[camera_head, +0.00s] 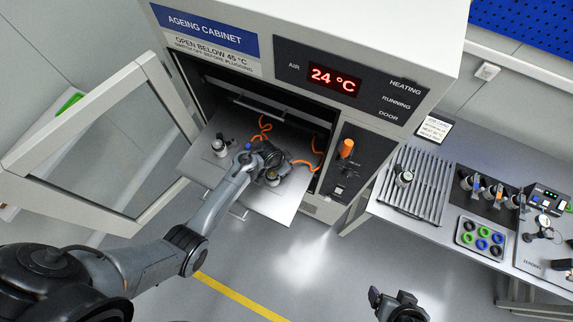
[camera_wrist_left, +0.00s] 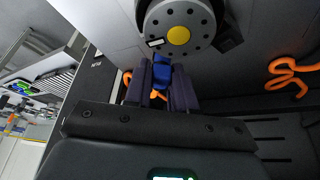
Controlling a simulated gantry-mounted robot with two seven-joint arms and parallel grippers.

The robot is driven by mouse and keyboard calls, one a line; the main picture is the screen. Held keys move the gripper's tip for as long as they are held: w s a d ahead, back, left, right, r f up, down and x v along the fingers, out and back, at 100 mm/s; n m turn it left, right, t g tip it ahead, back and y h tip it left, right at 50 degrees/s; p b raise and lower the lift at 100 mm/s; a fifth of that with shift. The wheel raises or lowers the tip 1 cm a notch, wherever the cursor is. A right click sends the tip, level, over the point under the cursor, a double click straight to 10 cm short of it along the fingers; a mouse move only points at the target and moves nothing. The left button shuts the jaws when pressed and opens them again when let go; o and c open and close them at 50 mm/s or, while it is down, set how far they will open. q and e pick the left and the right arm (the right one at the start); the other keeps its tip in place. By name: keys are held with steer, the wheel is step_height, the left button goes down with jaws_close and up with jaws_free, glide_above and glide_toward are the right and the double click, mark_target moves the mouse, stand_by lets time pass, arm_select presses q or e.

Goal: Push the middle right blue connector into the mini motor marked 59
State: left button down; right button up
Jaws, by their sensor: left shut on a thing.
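My left gripper (camera_head: 262,160) is over the pulled-out shelf of the ageing cabinet. In the left wrist view its fingers (camera_wrist_left: 163,85) are shut on a blue connector (camera_wrist_left: 162,82), and an orange cable shows behind it. A round grey mini motor (camera_wrist_left: 178,38) with a yellow centre is just beyond the fingertips. In the head view this motor (camera_head: 272,177) stands on the shelf beside the gripper. Whether the connector touches it, I cannot tell. Its number is not readable. A second motor (camera_head: 220,148) stands at the shelf's left. My right gripper (camera_head: 398,304) is at the bottom edge, away from the shelf.
The shelf (camera_head: 285,203) sticks out of the cabinet, with orange coiled cables (camera_head: 304,163) at its back. The cabinet's glass door (camera_head: 110,140) stands open at left. A bench at right holds a ribbed rack (camera_head: 420,185) and a tray of coloured rings (camera_head: 481,238). The floor between is clear.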

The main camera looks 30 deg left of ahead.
stand_by(0.3)
arm_select(q)
steer(key=c, duration=0.9)
jaws_free()
steer(key=shift+o, duration=0.2)
